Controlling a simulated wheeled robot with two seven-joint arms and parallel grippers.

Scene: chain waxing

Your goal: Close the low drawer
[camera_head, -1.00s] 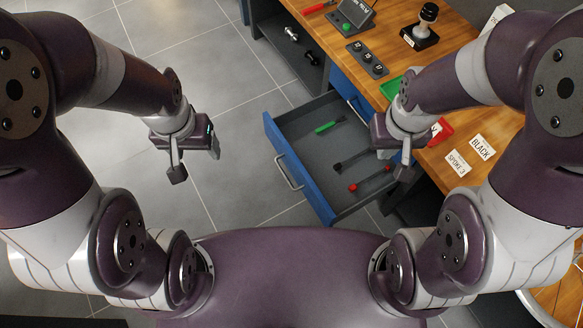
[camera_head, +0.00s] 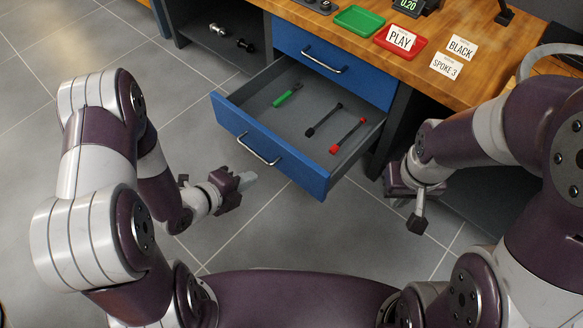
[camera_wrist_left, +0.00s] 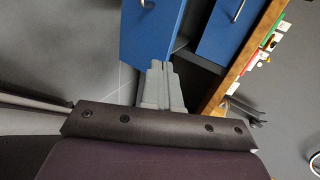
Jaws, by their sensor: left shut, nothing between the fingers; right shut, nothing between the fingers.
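The low drawer (camera_head: 268,160) has a blue front with a silver handle (camera_head: 258,150) and is pulled out of the workbench. A green-handled tool (camera_head: 288,94), a black-handled tool (camera_head: 324,119) and a red-handled tool (camera_head: 348,136) lie inside it. My left gripper (camera_head: 246,181) is shut and empty, in front of the drawer and below its handle in the head view, apart from it. In the left wrist view its fingers (camera_wrist_left: 161,85) point toward the blue drawer front (camera_wrist_left: 150,35). My right gripper (camera_head: 417,222) is shut and empty, to the right of the drawer.
The upper blue drawer (camera_head: 330,62) is shut above the low one. The wooden bench top (camera_head: 440,80) carries a green tray (camera_head: 359,21), a red tray (camera_head: 400,42) and labels. A shelf (camera_head: 215,45) stands at the left. Tiled floor lies clear before the drawer.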

